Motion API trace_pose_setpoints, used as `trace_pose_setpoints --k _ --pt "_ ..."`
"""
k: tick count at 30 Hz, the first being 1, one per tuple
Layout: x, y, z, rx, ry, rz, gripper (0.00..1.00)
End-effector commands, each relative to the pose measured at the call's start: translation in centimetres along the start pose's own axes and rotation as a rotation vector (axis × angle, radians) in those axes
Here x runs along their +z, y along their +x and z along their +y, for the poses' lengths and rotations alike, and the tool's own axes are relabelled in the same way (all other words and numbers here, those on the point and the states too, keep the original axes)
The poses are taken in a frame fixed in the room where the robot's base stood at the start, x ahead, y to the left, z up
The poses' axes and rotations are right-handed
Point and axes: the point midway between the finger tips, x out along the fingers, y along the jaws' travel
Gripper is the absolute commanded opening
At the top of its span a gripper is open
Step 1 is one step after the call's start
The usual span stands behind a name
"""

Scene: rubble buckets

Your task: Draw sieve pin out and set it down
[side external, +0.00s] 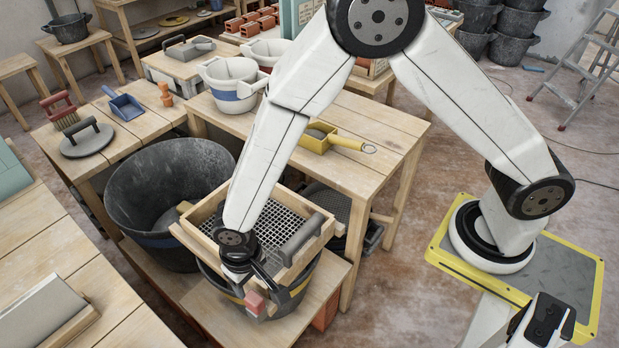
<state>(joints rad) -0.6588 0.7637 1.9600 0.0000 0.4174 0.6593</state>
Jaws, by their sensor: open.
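The sieve (283,222) is a square wooden frame with a dark mesh and a grey handle on its right side. It rests on top of a black bucket (300,287) with a yellow band. A small reddish block (254,301), which looks like the head of the sieve pin, shows at the frame's near side. My gripper (253,285) is open and points down right at this block, by the near edge of the sieve. I cannot tell whether the fingers touch it. My arm hides part of the mesh and the frame's near left side.
A larger black bucket (150,200) stands just left of the sieve. The low wooden bench (322,293) has a bare strip at right. Behind, a table (375,120) holds a yellow scoop (318,138) and a white bucket (228,85).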

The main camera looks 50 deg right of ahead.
Motion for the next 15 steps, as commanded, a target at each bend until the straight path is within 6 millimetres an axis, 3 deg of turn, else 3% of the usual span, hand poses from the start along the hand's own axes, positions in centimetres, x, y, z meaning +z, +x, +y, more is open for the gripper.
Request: trace_pose_setpoints --k 15 --pt "0.1 1.3 -0.2 0.001 0.000 -0.002 0.59"
